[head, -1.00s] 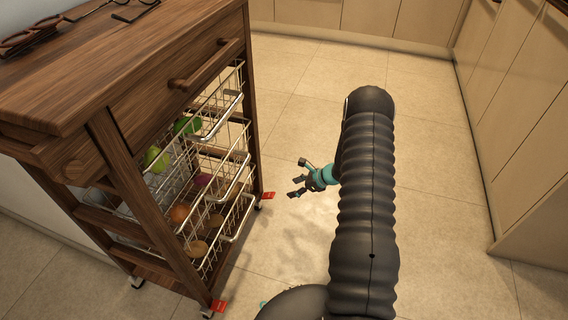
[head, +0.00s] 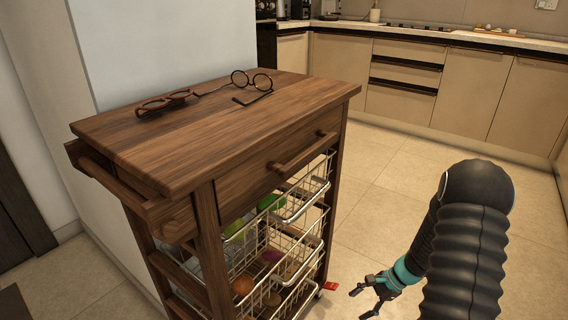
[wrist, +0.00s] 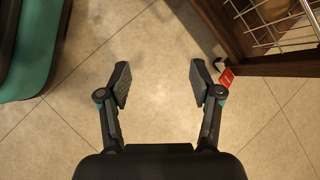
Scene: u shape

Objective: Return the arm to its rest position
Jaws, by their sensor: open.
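My gripper (head: 366,297) is at the lower right of the head view, with a teal band behind its fingers. It is to the right of the wooden cart and apart from it. My black ribbed arm stands in front at the right edge. In the wrist view my gripper (wrist: 158,84) has its two fingers spread, with only bare floor tiles between them. It holds nothing.
The wooden cart (head: 230,130) carries two pairs of glasses on top and has wire baskets (head: 300,190) with produce below. A red tag (head: 330,286) is near its foot. Cream cabinets (head: 400,90) line the back. Tiled floor (head: 390,170) between is clear.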

